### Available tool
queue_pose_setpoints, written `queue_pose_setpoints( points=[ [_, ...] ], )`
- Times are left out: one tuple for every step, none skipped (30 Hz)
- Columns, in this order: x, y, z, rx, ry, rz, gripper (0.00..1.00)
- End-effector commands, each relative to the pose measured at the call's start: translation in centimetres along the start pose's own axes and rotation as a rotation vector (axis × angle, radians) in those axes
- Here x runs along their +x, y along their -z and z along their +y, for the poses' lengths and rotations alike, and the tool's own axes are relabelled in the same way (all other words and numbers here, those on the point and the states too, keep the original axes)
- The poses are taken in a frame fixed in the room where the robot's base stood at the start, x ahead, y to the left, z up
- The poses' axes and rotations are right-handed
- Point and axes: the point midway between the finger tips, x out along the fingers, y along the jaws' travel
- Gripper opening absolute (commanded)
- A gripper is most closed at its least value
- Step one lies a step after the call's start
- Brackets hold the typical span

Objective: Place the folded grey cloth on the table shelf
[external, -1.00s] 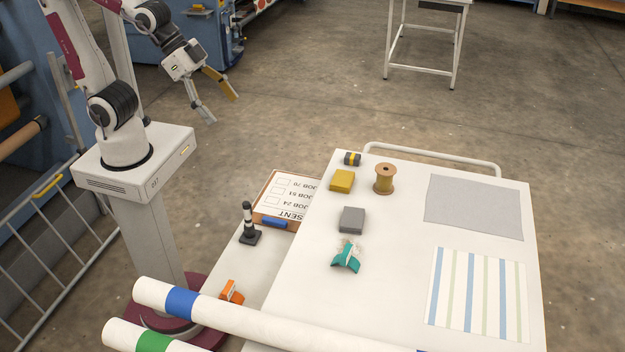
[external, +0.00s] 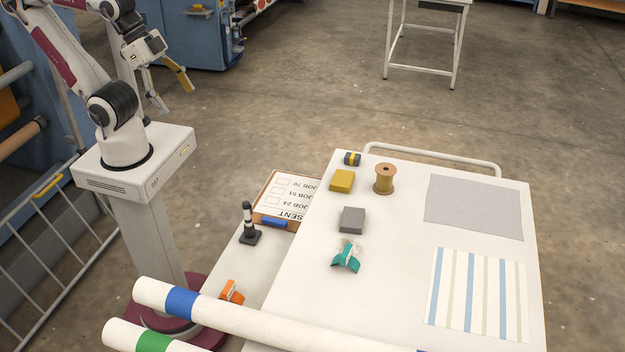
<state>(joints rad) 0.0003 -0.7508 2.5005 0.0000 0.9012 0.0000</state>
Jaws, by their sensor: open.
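The folded grey cloth (external: 352,219) is a small grey block lying on the white table top (external: 300,290), left of its middle. A lower white shelf (external: 222,265) shows along the table's left side, partly hidden by the table top and the rolls. My gripper (external: 178,98) is open and empty, up at the left, over the floor and well away from the cloth and table.
Near the cloth are a yellow folded cloth (external: 341,180), a thread spool (external: 384,178), a dark roll (external: 352,158) and a teal clip (external: 346,257). The shelf holds a job board (external: 290,190), a dark post (external: 249,225) and an orange item (external: 231,291). Long rolls (external: 260,322) cross the front.

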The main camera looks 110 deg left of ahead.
Motion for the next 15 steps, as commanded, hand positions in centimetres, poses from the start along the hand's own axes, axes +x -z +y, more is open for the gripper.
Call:
queue_pose_setpoints(
  points=[
    [0.0,0.01,0.0,0.0,0.0,0.0,0.82],
    [0.0,0.02,0.0,0.0,0.0,0.0,0.82],
    [0.0,0.02,0.0,0.0,0.0,0.0,0.82],
    [0.0,0.03,0.0,0.0,0.0,0.0,0.82],
    [0.0,0.03,0.0,0.0,0.0,0.0,0.82],
    [0.0,0.03,0.0,0.0,0.0,0.0,0.82],
    [0.0,0.04,-0.01,0.0,0.0,0.001,0.82],
    [0.0,0.04,-0.02,-0.001,0.0,0.001,0.82],
    [0.02,0.04,-0.04,-0.002,0.001,0.0,0.82],
    [0.07,0.03,-0.06,-0.002,0.001,-0.002,0.82],
    [0.13,0.01,-0.07,-0.003,0.001,-0.005,0.82],
    [0.25,-0.02,-0.08,-0.003,0.002,-0.01,0.82],
    [0.37,-0.05,-0.1,-0.004,0.002,-0.016,0.82],
    [0.52,-0.09,-0.12,-0.005,0.002,-0.022,0.82],
    [0.77,-0.16,-0.14,-0.006,0.003,-0.034,0.82]
  ],
)
